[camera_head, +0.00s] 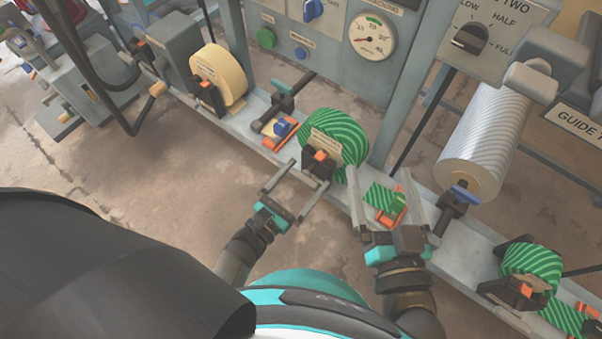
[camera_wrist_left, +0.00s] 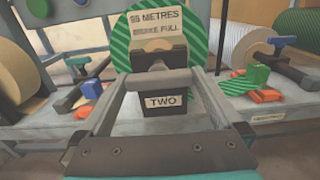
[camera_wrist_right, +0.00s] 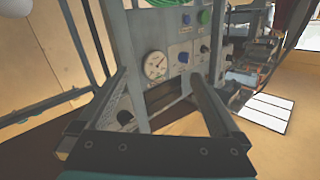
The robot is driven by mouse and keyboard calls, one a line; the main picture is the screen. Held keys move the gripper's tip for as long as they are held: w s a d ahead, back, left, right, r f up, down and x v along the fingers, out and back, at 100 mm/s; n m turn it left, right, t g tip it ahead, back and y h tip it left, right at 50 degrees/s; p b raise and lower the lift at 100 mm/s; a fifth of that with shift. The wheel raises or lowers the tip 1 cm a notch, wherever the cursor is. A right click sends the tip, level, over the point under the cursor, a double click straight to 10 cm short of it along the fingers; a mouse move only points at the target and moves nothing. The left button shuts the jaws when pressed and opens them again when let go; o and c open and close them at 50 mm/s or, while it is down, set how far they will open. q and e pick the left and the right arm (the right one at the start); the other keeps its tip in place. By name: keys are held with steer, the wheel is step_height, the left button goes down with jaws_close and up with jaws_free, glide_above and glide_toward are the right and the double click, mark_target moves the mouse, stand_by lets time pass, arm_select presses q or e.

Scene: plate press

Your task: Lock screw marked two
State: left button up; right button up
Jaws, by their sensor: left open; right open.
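A black block with a plate reading TWO (camera_wrist_left: 163,103) stands in front of a green-striped roll (camera_head: 346,132), which also shows in the left wrist view (camera_wrist_left: 118,52). An orange piece (camera_head: 320,155) sits at the top of this block in the head view; which part is the screw I cannot tell. My left gripper (camera_head: 308,174) is open, its fingers pointing at the block from the front. In the left wrist view its fingers (camera_wrist_left: 161,75) flank the block with nothing held. My right gripper (camera_head: 380,172) is open and empty, right of the roll, over a green-striped patch (camera_head: 378,197).
A tan roll (camera_head: 218,74) stands left on the grey ledge (camera_head: 268,151). A silver roll (camera_head: 486,140) and another green roll (camera_head: 530,263) are at right. A panel with a gauge (camera_head: 373,36) rises behind; the gauge shows in the right wrist view (camera_wrist_right: 155,65). The floor in front is clear.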

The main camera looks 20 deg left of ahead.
arm_select(q)
steer(key=p+v, duration=0.2)
steer(key=v, duration=1.3)
arm_select(e)
steer(key=g, duration=0.1)
steer(key=d+f+g+h, duration=0.1)
steer(key=w+d+f+g, duration=0.1)
steer(key=g, duration=0.1)
steer(key=shift+d+f+n+h, duration=0.2)
steer(key=shift+f+n+h, duration=0.1)
steer(key=shift+n, duration=0.1)
arm_select(q)
steer(key=shift+a+r, duration=0.1)
arm_select(e)
steer(key=shift+w+r, duration=0.1)
